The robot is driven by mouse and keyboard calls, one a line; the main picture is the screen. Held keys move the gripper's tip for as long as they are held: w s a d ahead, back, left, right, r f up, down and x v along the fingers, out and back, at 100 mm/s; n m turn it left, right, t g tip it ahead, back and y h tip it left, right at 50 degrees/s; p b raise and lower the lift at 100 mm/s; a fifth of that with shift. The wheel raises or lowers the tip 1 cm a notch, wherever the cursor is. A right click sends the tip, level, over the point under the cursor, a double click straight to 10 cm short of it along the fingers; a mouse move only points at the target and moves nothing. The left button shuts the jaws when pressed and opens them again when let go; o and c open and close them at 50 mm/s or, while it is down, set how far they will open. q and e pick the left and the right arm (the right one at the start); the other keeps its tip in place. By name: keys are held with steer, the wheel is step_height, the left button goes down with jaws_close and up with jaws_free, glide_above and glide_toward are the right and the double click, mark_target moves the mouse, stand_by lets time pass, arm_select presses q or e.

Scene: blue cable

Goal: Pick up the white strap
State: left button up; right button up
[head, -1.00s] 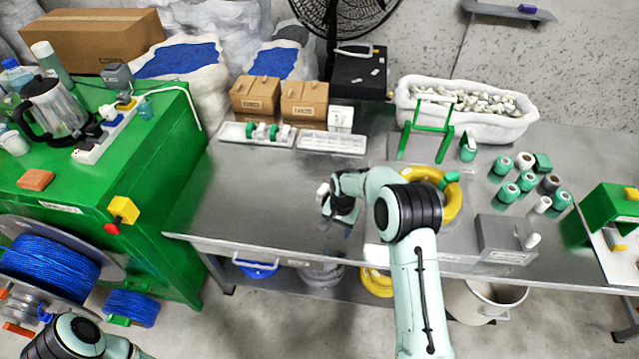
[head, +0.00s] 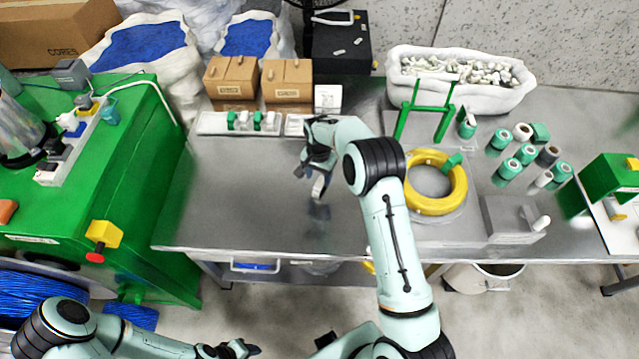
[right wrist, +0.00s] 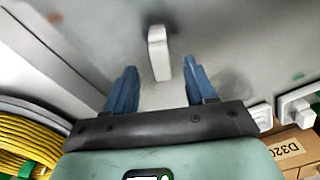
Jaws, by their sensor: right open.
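The white strap (head: 318,187) appears in the head view as a small pale upright piece above the steel table, just in front of my right gripper's fingertips. In the right wrist view the strap (right wrist: 158,52) is a short white bar, lying between the lines of the two blue fingers and a little beyond their tips. My right gripper (head: 313,171) is open and empty; its fingers (right wrist: 159,72) stand apart on either side, not closed on the strap. My left gripper (head: 240,350) is at the bottom edge of the head view, and its jaws are unclear.
The steel table (head: 240,200) is bare around the right gripper. Behind it are a white tray (head: 212,124) of spools and cardboard boxes (head: 231,78). A yellow coil (head: 436,205) and a grey block (head: 512,222) stand right. A green cabinet (head: 130,150) borders the left.

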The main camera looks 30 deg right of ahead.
mark_target(320, 182)
steer(key=shift+w+d+f+p, duration=0.15)
steer(key=shift+f+p, duration=0.05)
steer(key=shift+f, duration=1.4)
steer(key=shift+w+d+f+p, duration=0.1)
steer(key=shift+d+f+p, duration=0.1)
steer(key=shift+f, duration=1.35)
arm_select(q)
steer(key=shift+w+r, duration=0.55)
steer(key=shift+r, duration=0.05)
arm_select(e)
steer(key=shift+s, duration=0.1)
steer(key=shift+c, duration=0.3)
jaws_close()
steer(key=shift+r, duration=0.15)
